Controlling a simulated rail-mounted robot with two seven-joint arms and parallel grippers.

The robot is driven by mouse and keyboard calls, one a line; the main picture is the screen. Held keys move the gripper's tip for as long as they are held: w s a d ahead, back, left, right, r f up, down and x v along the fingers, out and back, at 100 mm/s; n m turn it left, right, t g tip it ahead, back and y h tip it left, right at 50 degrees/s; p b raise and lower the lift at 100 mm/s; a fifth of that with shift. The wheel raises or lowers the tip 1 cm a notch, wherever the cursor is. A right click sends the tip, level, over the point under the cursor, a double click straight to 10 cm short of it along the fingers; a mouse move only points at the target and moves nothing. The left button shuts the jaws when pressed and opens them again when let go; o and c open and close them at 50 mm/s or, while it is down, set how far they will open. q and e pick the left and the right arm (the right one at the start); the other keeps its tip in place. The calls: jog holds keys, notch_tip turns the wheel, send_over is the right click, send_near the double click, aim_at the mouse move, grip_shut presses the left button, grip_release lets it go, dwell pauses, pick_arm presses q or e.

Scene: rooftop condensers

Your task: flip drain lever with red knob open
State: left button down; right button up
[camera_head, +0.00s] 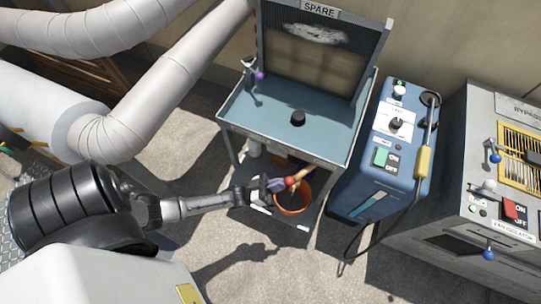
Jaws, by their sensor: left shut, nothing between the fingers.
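The red knob (291,180) shows under the front edge of the blue-grey SPARE bench, at the end of a short brass-coloured lever (302,174). An orange bucket (293,206) is below it. My left gripper (277,185) reaches in from the left, shut and empty, its tips just left of the red knob. I cannot tell whether they touch it. The lever's pivot is hard to make out under the bench edge. My right gripper is not in view.
The SPARE bench (262,112) holds a black knob (298,118) and a purple-knobbed lever (259,76). A blue control box (372,183) stands close on the right, with a grey isolator cabinet (450,200) beyond. Large pipes (165,95) fill the upper left. The concrete floor in front is clear.

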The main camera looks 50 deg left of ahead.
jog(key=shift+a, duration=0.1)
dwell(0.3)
pick_arm(q)
jog(key=r+b+v, duration=0.1)
jog(key=v, duration=1.3)
jog(key=shift+s+a, duration=0.15)
jog(key=shift+a, duration=0.1)
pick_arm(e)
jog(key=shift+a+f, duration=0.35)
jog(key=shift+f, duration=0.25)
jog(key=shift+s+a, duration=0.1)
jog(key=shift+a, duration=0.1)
